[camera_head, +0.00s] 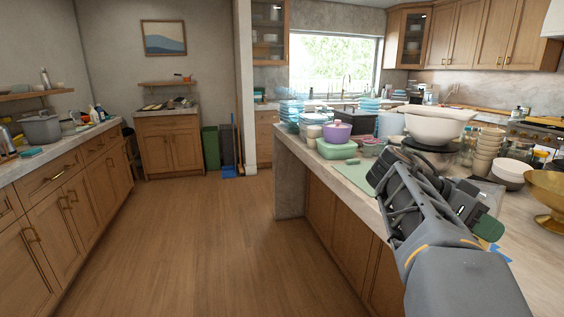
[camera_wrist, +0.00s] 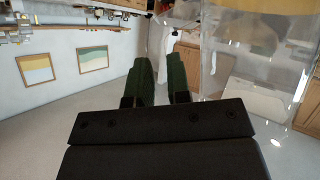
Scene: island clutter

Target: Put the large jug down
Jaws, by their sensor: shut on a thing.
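The large jug (camera_wrist: 255,75) is clear and see-through, and fills the right side of the wrist view. My gripper's dark green fingers (camera_wrist: 160,82) are at its left edge, with a narrow gap between them. My gripper is shut on the jug, though the gripped part is hard to make out. In the head view, my gripper (camera_head: 488,228) is partly hidden behind my arm, over the right part of the island. I cannot make out the jug clearly there.
The island counter (camera_head: 350,178) is crowded at its far end with bowls, including a big white bowl (camera_head: 435,124), and containers. Stacked cups (camera_head: 487,152) and a gold bowl (camera_head: 547,195) stand at the right. A green mat (camera_head: 355,172) lies near the left edge. The floor aisle is clear.

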